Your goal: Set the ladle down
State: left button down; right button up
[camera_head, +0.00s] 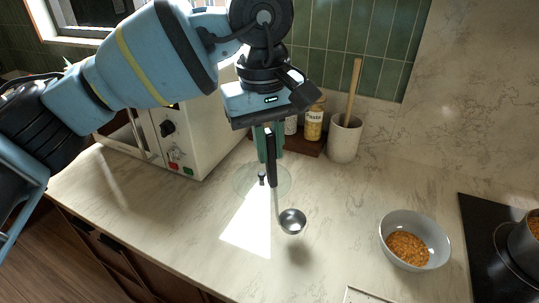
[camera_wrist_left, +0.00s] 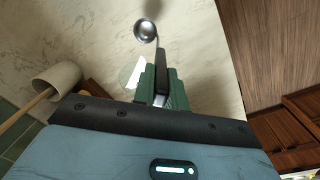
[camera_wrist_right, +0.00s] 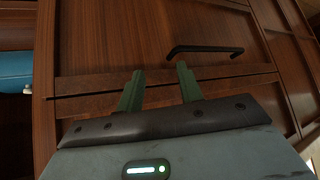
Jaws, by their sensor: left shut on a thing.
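The ladle (camera_head: 292,221) has a small round metal bowl and a dark handle. My left gripper (camera_head: 268,158) is shut on its handle and holds it upright, bowl down, over the counter (camera_head: 340,200). Whether the bowl touches the counter is hard to tell; a shadow lies just below it. In the left wrist view the ladle bowl (camera_wrist_left: 145,32) sticks out beyond the green fingers (camera_wrist_left: 160,85). A clear round glass lid or plate (camera_head: 250,180) lies on the counter behind the ladle. My right gripper (camera_wrist_right: 158,85) is open and empty in front of a wooden cabinet.
A grey bowl of orange food (camera_head: 414,240) stands to the right, beside a black cooktop (camera_head: 480,225) with a pot (camera_head: 525,240). A white crock (camera_head: 344,140) with a wooden utensil and a white toaster oven (camera_head: 205,130) stand behind. The counter between ladle and bowl is clear.

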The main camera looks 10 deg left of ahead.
pick_arm(q)
jog(key=shift+f, duration=1.2)
jog(key=shift+f, duration=0.15)
jog(key=shift+f, duration=0.1)
jog(key=c, duration=1.4)
grip_release()
jog(key=shift+c, duration=0.2)
jog(key=r, duration=1.2)
jog(key=shift+s+a+r, duration=0.2)
jog(key=shift+s+a, duration=0.05)
jog(key=shift+a, duration=0.05)
